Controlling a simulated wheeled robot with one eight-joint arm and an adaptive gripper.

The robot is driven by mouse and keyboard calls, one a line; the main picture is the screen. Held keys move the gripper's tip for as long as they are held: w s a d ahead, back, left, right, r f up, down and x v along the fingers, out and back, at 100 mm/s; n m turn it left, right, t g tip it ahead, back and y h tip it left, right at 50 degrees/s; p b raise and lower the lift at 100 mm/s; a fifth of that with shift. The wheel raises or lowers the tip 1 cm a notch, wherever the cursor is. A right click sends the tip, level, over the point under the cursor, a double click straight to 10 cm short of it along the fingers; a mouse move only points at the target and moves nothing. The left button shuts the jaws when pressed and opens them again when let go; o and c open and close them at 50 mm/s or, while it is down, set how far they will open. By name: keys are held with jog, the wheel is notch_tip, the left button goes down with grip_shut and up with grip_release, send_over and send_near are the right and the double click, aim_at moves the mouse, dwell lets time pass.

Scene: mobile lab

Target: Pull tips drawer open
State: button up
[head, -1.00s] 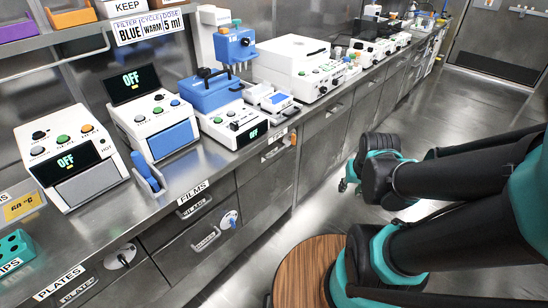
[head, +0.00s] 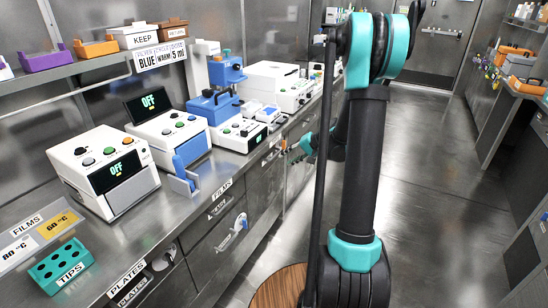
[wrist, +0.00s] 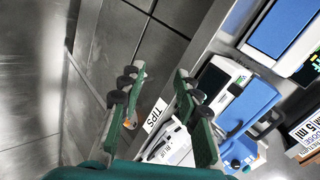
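The tips drawer front (wrist: 120,38) is in the wrist view, beside a white TIPS label (wrist: 155,115) on the counter edge. The drawer looks shut. In the head view a small label (head: 275,140) sits on the counter edge near my gripper, too small to read. In the head view my gripper (head: 297,145) is beside the counter front, partly hidden by my arm. I cannot tell whether it touches the drawer.
A teal TIPS rack (head: 60,266) stands on the counter at the near left. Closed drawers labelled FILMS (head: 222,188) and PLATES (head: 126,278) are nearer. The floor (head: 425,200) to the right is clear.

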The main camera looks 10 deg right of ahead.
jog(key=w+d+f+m+t+y, duration=0.25)
jog(key=w+d+f, duration=0.25)
jog(key=w, duration=0.5)
jog(key=t+y, duration=0.1)
jog(key=y, duration=0.1)
send_near(274, 156)
jog(key=x, duration=0.7)
jog(key=w+x, duration=0.1)
jog(key=x, duration=0.2)
jog(key=shift+w+d+f, duration=0.1)
jog(key=shift+d+f, duration=0.05)
jog(key=shift+f, duration=0.15)
jog(key=shift+c, duration=0.6)
grip_shut()
